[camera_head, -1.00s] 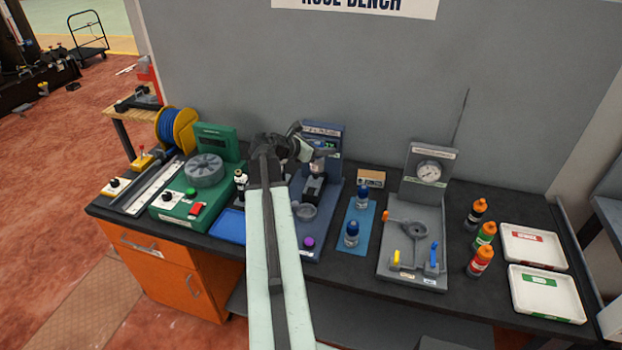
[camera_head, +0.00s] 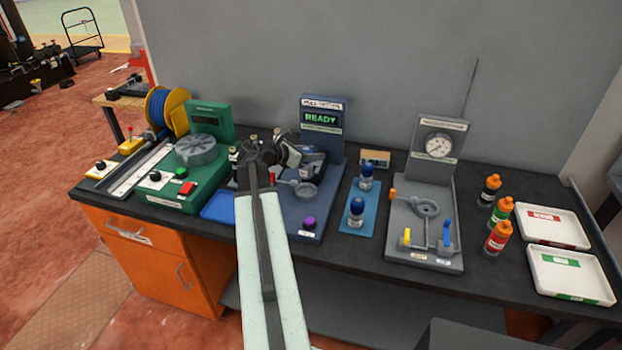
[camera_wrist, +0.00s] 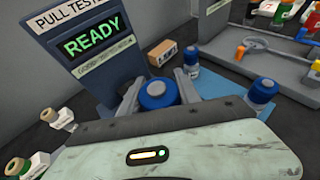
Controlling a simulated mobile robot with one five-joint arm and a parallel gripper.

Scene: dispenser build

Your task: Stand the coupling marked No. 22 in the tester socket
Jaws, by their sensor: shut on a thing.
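My gripper (camera_head: 303,163) reaches over the dark blue pull tester (camera_head: 331,165), whose screen shows READY. In the wrist view the fingers (camera_wrist: 159,87) are shut on a coupling with a blue top (camera_wrist: 155,96), seen from above. Its marking is hidden, so I cannot read a number. The tester's grey ring-shaped socket (camera_head: 306,191) lies close in front of the gripper, with a purple knob (camera_head: 308,222) at the tester's front. Two more blue-topped couplings, a rear one (camera_head: 366,176) and a front one (camera_head: 356,211), stand on a blue mat (camera_head: 349,226); their marks are too small to read.
A green machine (camera_head: 160,194) and a blue tray (camera_head: 219,207) are left of the tester. Small bottles (camera_wrist: 62,119) stand left of it. A grey gauge stand (camera_head: 428,258), several orange-capped bottles (camera_head: 497,238) and two white trays (camera_head: 571,274) are at right.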

